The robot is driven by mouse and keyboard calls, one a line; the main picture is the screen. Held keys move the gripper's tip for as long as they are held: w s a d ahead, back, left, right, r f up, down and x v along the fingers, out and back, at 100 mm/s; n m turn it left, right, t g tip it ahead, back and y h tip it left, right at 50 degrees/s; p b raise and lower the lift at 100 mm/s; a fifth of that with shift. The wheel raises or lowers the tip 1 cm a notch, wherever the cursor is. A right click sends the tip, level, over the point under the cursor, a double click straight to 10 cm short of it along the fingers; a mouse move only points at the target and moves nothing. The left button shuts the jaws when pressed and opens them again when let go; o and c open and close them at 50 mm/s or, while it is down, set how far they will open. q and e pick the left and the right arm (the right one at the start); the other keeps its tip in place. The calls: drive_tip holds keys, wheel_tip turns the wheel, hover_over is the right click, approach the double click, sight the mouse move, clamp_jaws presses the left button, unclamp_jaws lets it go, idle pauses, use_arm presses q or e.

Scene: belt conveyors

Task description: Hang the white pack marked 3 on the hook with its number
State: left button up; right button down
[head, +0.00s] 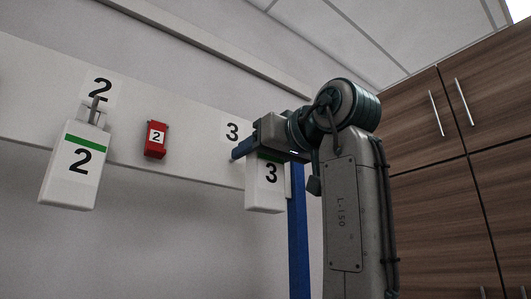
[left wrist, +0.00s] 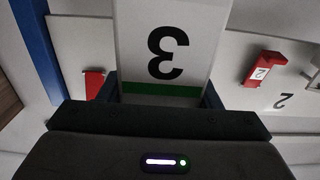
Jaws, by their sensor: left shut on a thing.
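The white pack marked 3 (head: 264,194), with a green band near its top, hangs upright from my left gripper (head: 248,151), in front of the wall board below the printed 3 (head: 232,131). In the left wrist view the pack (left wrist: 165,45) appears upside down, between the two fingers of my left gripper (left wrist: 162,92), which is shut on it. The hook for number 3 is hidden behind the gripper and pack, so I cannot tell whether the pack touches it. My right gripper is not in view.
Another white pack marked 2 (head: 73,167) hangs on a hook at the left under a printed 2. A red block marked 2 (head: 155,139) is on the board (head: 200,175) between them. A blue post (head: 298,235) stands beside the held pack. Wooden cabinets (head: 430,185) fill the right.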

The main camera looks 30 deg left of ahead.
sight(230, 177)
use_arm(q)
drive_tip(key=x, duration=0.4)
drive_tip(key=shift+w+a+f, duration=0.1)
drive_tip(key=shift+a+f, duration=0.05)
drive_tip(key=shift+a, duration=0.15)
drive_tip(key=shift+x, duration=0.75)
drive_tip(key=shift+w+a+f+b, duration=0.1)
drive_tip(key=shift+a+f+b, duration=0.2)
drive_tip(key=shift+a+f, duration=0.05)
drive_tip(key=shift+w+a+f, duration=0.1)
drive_tip(key=shift+a+f, duration=0.05)
drive_tip(key=shift+f, duration=0.15)
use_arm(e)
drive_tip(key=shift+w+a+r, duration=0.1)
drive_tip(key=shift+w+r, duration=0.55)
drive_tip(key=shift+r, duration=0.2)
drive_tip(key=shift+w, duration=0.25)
